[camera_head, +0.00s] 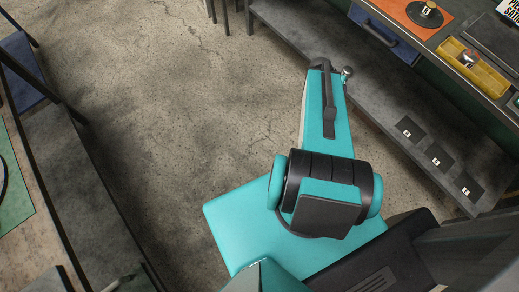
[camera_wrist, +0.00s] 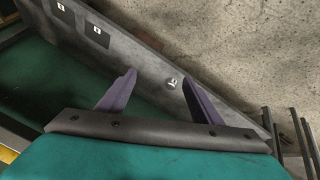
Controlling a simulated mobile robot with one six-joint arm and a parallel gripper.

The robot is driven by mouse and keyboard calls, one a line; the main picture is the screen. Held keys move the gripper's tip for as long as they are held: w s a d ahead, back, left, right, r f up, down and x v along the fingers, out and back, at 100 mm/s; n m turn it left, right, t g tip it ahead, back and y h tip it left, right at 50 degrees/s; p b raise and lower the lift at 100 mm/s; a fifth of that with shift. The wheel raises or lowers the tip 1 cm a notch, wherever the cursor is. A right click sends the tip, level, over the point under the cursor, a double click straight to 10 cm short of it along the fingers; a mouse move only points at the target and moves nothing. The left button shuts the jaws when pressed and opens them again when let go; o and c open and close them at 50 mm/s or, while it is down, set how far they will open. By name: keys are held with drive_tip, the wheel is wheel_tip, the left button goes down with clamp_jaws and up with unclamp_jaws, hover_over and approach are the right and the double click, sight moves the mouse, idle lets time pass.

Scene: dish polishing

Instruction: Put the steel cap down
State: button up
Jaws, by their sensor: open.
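The steel cap (camera_wrist: 172,83) is a small shiny round piece on the grey lower shelf (camera_wrist: 145,50) in the wrist view. A small steel piece (camera_head: 347,72), which looks like the same cap, shows beside the end of my arm in the head view. My gripper (camera_wrist: 159,78) is open, with its two purple fingers spread apart. The cap lies in the gap between the fingertips in the picture, closer to the right one. No finger visibly touches it. My arm hides the fingers in the head view.
Several dark labelled squares (camera_head: 437,157) lie along the lower shelf. Above it, the bench holds a yellow tray (camera_head: 484,77) with a metal piece inside and an orange mat (camera_head: 398,12). Another bench (camera_head: 40,240) stands at left. The concrete floor (camera_head: 150,90) between is clear.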

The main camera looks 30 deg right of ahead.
drive_tip(key=s+a+f+n+g+y, duration=0.1)
drive_tip(key=a+f+n+y, duration=0.3)
drive_tip(key=a, duration=0.8)
drive_tip(key=s+a+f+n+g, duration=0.1)
drive_tip(key=a+f, duration=0.5)
drive_tip(key=a, duration=0.6)
drive_tip(key=s+a+f+n+g+y, duration=0.1)
drive_tip(key=s+a+f+n+g, duration=0.1)
drive_tip(key=s+a, duration=0.3)
drive_tip(key=s+a+f+n+g+y, duration=0.1)
drive_tip(key=s+a, duration=0.5)
drive_tip(key=a, duration=0.6)
drive_tip(key=f+n+g, duration=0.1)
drive_tip(key=n, duration=0.1)
drive_tip(key=shift+a+f+n, duration=0.15)
drive_tip(key=shift+a+n, duration=0.15)
wheel_tip(320, 180, down, 4)
drive_tip(key=b, duration=0.4)
drive_tip(key=shift+s+f+b, duration=0.15)
drive_tip(key=shift+f+b, duration=0.1)
drive_tip(key=shift+b, duration=0.15)
